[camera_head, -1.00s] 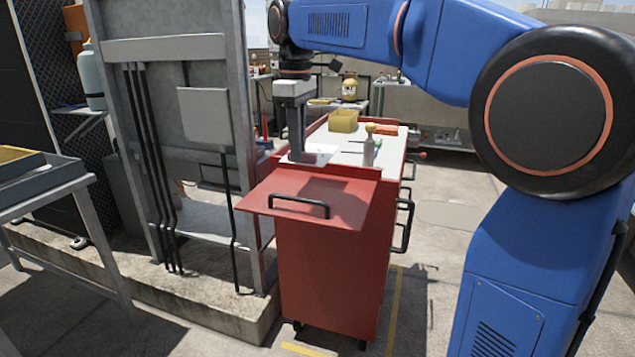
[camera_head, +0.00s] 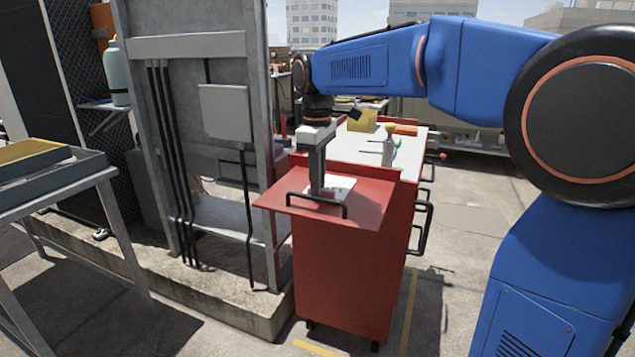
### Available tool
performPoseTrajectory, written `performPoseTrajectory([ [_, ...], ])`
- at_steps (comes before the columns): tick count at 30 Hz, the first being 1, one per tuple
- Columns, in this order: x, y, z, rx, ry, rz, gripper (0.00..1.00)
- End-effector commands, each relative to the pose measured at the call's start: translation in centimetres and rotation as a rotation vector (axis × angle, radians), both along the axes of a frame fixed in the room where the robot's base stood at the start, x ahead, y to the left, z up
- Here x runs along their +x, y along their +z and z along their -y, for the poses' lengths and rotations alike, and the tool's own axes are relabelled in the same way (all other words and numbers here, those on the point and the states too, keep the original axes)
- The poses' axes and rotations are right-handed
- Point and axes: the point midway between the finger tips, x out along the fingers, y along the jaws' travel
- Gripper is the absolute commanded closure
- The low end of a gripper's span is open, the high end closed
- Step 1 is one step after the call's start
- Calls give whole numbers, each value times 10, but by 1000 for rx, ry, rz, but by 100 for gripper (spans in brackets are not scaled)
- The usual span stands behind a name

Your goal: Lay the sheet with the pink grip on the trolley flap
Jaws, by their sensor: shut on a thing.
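The red trolley flap (camera_head: 370,210) sticks out level from the front of the red trolley, with a black bar handle at its front edge. A small white sheet (camera_head: 341,186) is over the flap, toward its middle. My gripper (camera_head: 317,188) points down from above and is shut on the sheet. The fingers hide part of the sheet, and I cannot make out the pink grip. I cannot tell whether the sheet touches the flap or hangs just above it.
The trolley's pale top (camera_head: 362,148) behind the flap carries a yellow box (camera_head: 362,120), a bottle (camera_head: 388,150) and small items. A grey metal frame (camera_head: 262,150) with cables stands close on the left. A grey bench with a tray (camera_head: 60,172) is further left.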

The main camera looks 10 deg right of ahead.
Motion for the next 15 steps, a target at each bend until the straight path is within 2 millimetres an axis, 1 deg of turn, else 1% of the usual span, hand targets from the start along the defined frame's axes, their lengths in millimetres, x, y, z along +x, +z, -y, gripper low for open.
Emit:
performPoseTrajectory([
  [7, 0, -2, 0, 0, 0, 0, 100],
  [8, 0, -2, 0, 0, 0, 0, 81],
  [9, 0, -1, 0, 0, 0, 0, 71],
  [10, 0, -1, 0, 0, 0, 0, 69],
  [15, 0, -1, 0, 0, 0, 0, 69],
])
